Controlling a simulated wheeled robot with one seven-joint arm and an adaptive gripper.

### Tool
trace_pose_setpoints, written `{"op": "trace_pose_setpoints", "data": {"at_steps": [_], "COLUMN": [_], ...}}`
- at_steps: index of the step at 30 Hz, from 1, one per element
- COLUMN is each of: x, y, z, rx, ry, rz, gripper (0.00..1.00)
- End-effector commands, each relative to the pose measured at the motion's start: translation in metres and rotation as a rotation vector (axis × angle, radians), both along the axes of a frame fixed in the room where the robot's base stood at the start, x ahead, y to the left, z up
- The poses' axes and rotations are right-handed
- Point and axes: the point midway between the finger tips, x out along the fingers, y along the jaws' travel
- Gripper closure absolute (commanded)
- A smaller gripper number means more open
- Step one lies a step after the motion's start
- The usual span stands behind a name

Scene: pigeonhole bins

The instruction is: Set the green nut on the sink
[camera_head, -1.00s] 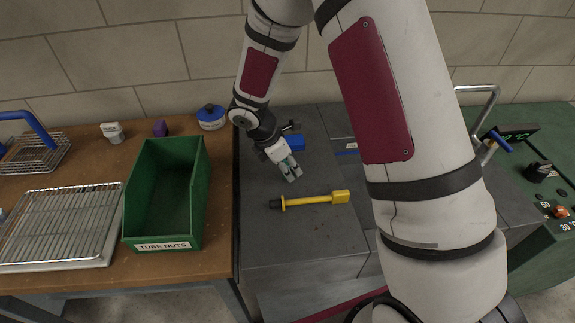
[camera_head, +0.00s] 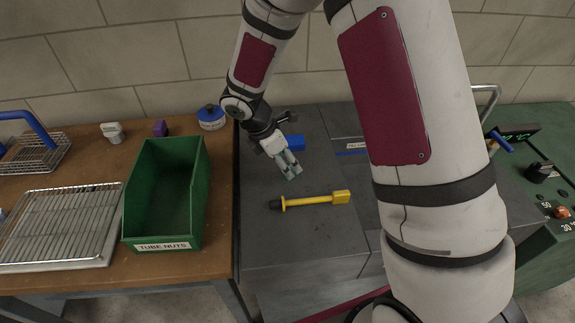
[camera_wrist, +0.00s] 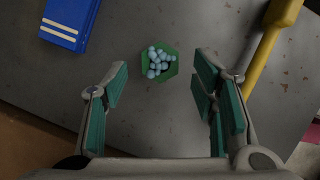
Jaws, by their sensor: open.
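A green six-sided nut (camera_wrist: 152,73) lies on the grey top in the wrist view. Small pale blue balls (camera_wrist: 158,59) fill its middle. My gripper (camera_wrist: 160,85) is open, with its teal-padded fingers on either side of the nut in that view and nothing between them touching it. In the head view my gripper (camera_head: 290,170) points down over the grey top, and I cannot make out the nut there. A bent metal pipe (camera_head: 487,88) shows at the right, but no sink basin is clearly visible; my arm hides much of that area.
A yellow tool (camera_head: 315,200) lies just in front of my gripper, and a blue box (camera_head: 290,143) lies behind it. To the left are a green bin labelled TUBE NUTS (camera_head: 140,210) and a wire rack (camera_head: 60,225). A green control panel (camera_head: 545,215) stands at the right.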

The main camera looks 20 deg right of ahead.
Motion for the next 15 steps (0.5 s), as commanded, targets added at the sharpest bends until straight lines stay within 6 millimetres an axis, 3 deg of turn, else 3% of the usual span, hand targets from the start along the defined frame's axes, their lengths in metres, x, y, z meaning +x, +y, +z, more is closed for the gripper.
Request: {"op": "trace_pose_setpoints", "data": {"at_steps": [9,15], "x": [-0.003,-0.006], "y": [0.025,0.033], "z": [0.060,0.080], "rx": [0.001,0.000], "ry": [-0.005,-0.002], "rz": [0.000,0.000], "gripper": [0.47,0.47]}}
